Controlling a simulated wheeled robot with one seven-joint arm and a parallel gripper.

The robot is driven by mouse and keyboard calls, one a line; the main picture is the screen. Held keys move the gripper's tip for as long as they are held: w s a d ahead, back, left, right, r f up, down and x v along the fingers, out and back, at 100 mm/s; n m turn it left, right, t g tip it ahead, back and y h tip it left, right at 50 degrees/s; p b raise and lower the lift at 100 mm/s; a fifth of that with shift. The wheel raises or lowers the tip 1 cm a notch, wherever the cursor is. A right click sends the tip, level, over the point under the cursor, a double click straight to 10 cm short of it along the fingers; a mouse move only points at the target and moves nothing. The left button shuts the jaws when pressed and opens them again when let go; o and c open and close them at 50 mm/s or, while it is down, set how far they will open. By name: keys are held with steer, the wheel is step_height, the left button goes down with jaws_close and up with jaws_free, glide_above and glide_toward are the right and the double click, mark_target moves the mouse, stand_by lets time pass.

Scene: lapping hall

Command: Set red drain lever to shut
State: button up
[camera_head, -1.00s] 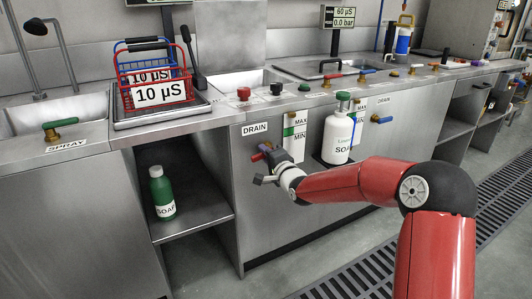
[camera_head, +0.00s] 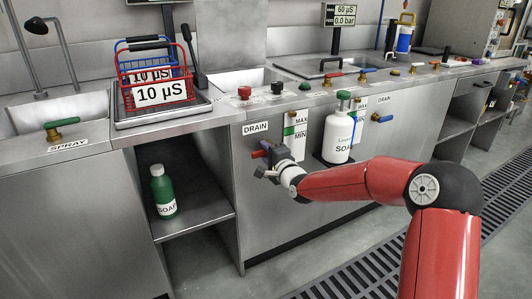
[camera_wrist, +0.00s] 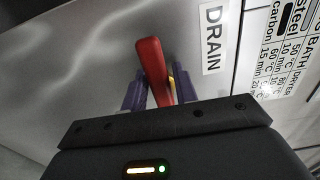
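The red drain lever (camera_head: 265,144) is on the steel cabinet front under the DRAIN label (camera_head: 255,127). In the wrist view the red lever (camera_wrist: 152,66) stands near upright in the picture, tilted slightly left, with a bit of yellow metal showing beside it. My gripper (camera_head: 264,157) is at the lever, low in front of the panel. In the wrist view the two purple fingers of my gripper (camera_wrist: 160,88) are apart, one on each side of the lever. The left finger is very near the lever; I cannot tell whether it touches. The lever's pivot is mostly hidden.
A white soap bottle (camera_head: 339,130) with a green cap stands on a small bracket right of my gripper. A green soap bottle (camera_head: 162,190) stands on the open shelf at left.

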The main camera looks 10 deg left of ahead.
steer(key=shift+o, duration=1.1)
steer(key=v, duration=0.7)
steer(key=shift+s+d, duration=0.25)
steer(key=shift+s, duration=0.1)
